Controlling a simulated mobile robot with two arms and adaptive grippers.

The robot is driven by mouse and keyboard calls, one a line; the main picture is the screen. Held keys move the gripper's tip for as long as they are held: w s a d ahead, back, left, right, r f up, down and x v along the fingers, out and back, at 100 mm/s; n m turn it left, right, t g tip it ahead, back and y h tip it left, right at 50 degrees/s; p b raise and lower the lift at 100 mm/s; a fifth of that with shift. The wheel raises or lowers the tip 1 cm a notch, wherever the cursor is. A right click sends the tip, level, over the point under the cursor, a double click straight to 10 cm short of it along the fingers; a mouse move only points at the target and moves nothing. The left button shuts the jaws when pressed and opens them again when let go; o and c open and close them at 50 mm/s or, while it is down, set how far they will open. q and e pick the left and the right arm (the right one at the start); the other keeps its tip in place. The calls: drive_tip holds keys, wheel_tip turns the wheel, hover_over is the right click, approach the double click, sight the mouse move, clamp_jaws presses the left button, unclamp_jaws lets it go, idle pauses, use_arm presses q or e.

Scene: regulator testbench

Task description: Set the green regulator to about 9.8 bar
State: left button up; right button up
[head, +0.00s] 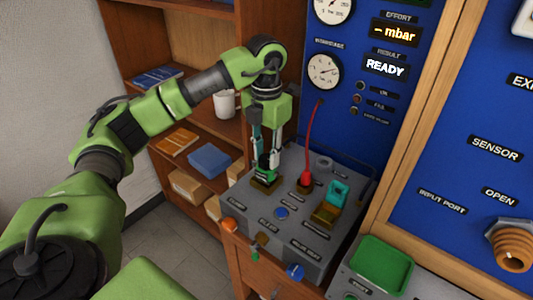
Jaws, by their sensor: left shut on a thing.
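The green regulator (266,181) stands at the back left corner of the grey testbench box (305,225), on a brass-coloured base. My left gripper (266,172) points straight down over it, with its fingers closed around its top. The fingers hide most of the regulator's knob. The upper gauge (333,8) and the lower gauge (325,71) are on the blue panel; their scales are too small to read. My right gripper is not in view.
A red fitting (305,179) with a red hose is right of the regulator. A teal part (338,192) on a brass block is farther right. Blue knob (281,212) and orange knob (229,225) are in front. A display (385,67) reads READY. A green tray (382,262) is front right.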

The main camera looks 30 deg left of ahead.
sight(267, 158)
use_arm(q)
drive_tip(key=shift+r, duration=0.1)
drive_tip(key=o, duration=1.1)
wheel_tip(267, 158, up, 12)
drive_tip(key=shift+f, duration=0.1)
idle(0.4)
